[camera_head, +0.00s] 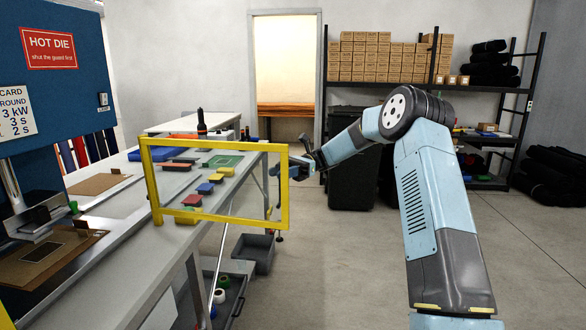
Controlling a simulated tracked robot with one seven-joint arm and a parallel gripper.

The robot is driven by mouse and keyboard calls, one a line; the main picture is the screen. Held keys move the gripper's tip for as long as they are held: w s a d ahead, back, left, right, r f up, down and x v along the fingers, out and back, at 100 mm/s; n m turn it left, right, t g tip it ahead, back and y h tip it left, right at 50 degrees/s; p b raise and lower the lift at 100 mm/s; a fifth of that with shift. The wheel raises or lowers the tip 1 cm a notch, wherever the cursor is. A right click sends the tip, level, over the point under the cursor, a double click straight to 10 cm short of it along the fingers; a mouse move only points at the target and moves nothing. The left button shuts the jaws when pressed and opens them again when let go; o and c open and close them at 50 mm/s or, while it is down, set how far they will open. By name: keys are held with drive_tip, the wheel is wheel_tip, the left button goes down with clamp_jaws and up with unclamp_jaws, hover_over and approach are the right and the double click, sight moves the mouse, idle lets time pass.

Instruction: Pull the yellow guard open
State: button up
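The yellow guard (219,143) is a rectangular yellow frame with a see-through middle, standing upright at the right edge of the long workbench (107,275). Its right part reaches past the bench edge over the floor. My gripper (292,171) is at the guard's right upright bar, at the end of my light blue arm coming from the right. The fingers are small and partly lost against the bar, so I cannot tell whether they touch or close on it.
A blue panel with a red "HOT DIE" sign (50,48) rises at the left. Coloured blocks and a green tray (226,160) show through the guard.

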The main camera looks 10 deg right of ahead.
drive_tip(key=v, duration=1.4)
drive_tip(key=shift+s+d, duration=0.2)
drive_tip(key=shift+d, duration=0.3)
drive_tip(key=shift+s, duration=0.1)
